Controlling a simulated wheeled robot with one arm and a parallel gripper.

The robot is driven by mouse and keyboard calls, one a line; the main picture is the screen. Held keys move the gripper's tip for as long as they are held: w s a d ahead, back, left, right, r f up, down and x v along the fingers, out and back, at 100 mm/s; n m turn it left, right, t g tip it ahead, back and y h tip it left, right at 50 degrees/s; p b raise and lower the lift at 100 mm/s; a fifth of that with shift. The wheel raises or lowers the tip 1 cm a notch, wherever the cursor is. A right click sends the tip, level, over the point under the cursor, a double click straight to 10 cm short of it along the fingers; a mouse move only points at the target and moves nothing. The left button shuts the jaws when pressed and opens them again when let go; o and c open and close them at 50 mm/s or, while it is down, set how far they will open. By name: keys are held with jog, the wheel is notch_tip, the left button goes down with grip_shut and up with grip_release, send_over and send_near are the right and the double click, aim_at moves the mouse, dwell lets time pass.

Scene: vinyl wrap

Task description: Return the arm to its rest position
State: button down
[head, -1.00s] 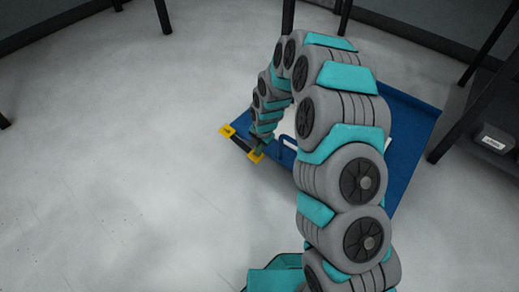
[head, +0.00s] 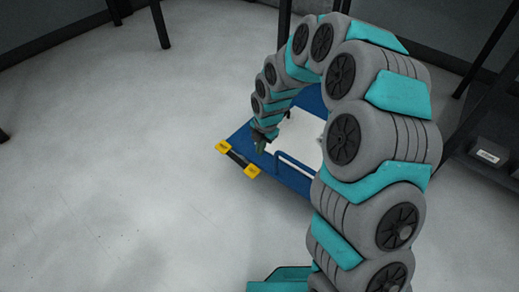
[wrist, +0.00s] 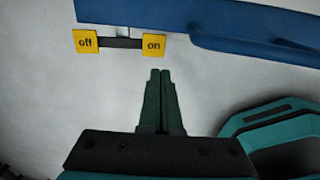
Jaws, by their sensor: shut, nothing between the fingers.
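My gripper (head: 260,145) is at the end of the teal and grey arm, close to the blue platform's front left corner in the head view. In the wrist view my gripper (wrist: 160,75) is shut, its two dark green fingers together with nothing between them. Its tips point toward the yellow "on" block (wrist: 153,45), with a visible gap in the picture. The yellow "off" block (wrist: 85,42) is to the left, joined to it by a dark bar. My arm arches over the platform and hides part of it.
The blue platform (head: 293,182) has a white sheet (head: 300,130) on it and a blue handle at its front edge. Dark table legs (head: 160,25) stand at the back. A dark shelf (head: 485,155) is at the right. The grey floor at left is clear.

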jog(key=shift+r, duration=0.1)
dwell(0.3)
jog(key=s+d+r+m+g+h+p, duration=0.1)
jog(key=s+d+r+m+p, duration=0.25)
jog(key=s+r+m, duration=0.5)
jog(key=s+d+r+m+p, duration=0.2)
jog(key=s+d+r+m, duration=0.3)
jog(key=r, duration=0.6)
jog(key=s+d+r+m+p, duration=0.1)
jog(key=s+d+r+m, duration=0.1)
jog(key=s+m, duration=0.3)
jog(key=s+d+r+m+g+p, duration=0.1)
jog(key=s+r+m, duration=0.4)
jog(key=s, duration=0.5)
jog(key=s+d+r+m+g+p, duration=0.1)
jog(key=s+d+r+m+p, duration=0.2)
jog(key=s+m, duration=0.2)
jog(key=s, duration=0.2)
jog(key=shift+s+d+r, duration=0.15)
jog(key=shift+s+d, duration=0.25)
jog(key=shift+d, duration=0.15)
